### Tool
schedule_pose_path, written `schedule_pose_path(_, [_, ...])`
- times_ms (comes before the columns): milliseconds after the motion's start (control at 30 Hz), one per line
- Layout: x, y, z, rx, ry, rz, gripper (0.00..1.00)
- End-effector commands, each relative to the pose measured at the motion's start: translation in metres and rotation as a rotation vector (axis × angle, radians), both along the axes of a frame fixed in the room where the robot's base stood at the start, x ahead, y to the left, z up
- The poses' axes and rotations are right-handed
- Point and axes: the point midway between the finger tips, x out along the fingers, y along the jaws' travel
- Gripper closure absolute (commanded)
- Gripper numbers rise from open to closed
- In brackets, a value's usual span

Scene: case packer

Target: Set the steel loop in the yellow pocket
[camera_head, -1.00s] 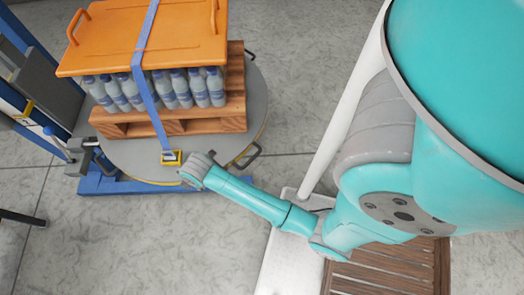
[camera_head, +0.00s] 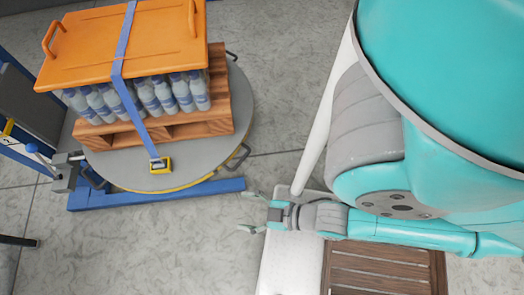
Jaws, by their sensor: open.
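The yellow pocket (camera_head: 167,165) sits near the front edge of the round grey turntable. A blue strap (camera_head: 135,100) runs down over the orange lid and the bottles to this pocket. The small steel loop (camera_head: 156,162) shows as a pale bit at the strap's lower end, at the pocket. It is too small to tell whether it is fully seated. My gripper (camera_head: 249,212) is open and empty, its fingers pointing left. It is to the right of and below the pocket, clear of the strap and turntable.
The orange lid (camera_head: 120,45) covers several bottles on a wooden pallet (camera_head: 190,122). Turntable handles (camera_head: 238,157) stick out at its rim. A blue base bar (camera_head: 215,187) lies along the front. Machine parts stand at left. Grey floor is open below.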

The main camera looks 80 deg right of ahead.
Motion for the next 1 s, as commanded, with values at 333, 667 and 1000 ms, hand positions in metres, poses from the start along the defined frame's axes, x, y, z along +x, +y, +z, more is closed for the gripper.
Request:
schedule_pose_path(333, [-0.039, 0.005, 0.082, 0.233, -0.153, -0.057, 0.23])
schedule_pose_path(667, [-0.040, 0.005, 0.086, 0.246, -0.162, -0.059, 0.23])
schedule_pose_path(1000, [-0.040, 0.005, 0.086, 0.245, -0.161, -0.059, 0.23])
